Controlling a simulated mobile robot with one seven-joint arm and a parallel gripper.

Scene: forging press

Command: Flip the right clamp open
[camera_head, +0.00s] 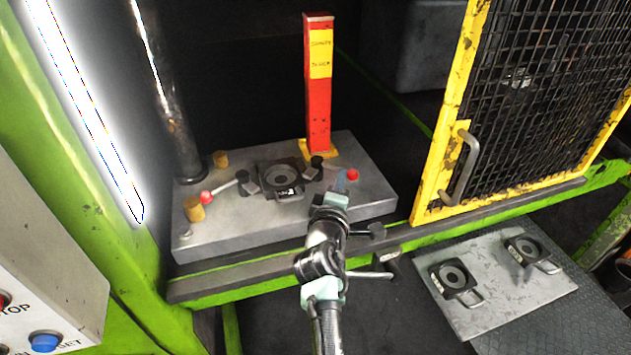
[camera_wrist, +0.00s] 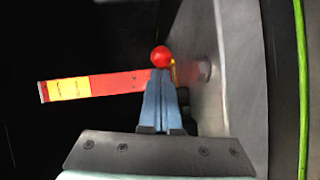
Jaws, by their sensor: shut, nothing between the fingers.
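The right clamp (camera_head: 317,163) is on the grey press bed (camera_head: 240,228), right of the dark die (camera_head: 279,178). Its handle ends in a red ball (camera_head: 352,174). The handle lies low, out to the right. My gripper (camera_head: 341,181) is shut and empty, its blue fingertips close to the ball. In the wrist view the ball (camera_wrist: 160,57) is just beyond the tips of my gripper (camera_wrist: 160,72). I cannot tell whether they touch. The fingers hide the clamp's handle there.
The left clamp's red ball (camera_head: 206,197) is left of the die. A red safety block (camera_head: 318,90) stands upright behind the right clamp. A yellow-framed mesh guard (camera_head: 545,90) is to the right. A plate with two dies (camera_head: 500,280) lies at lower right.

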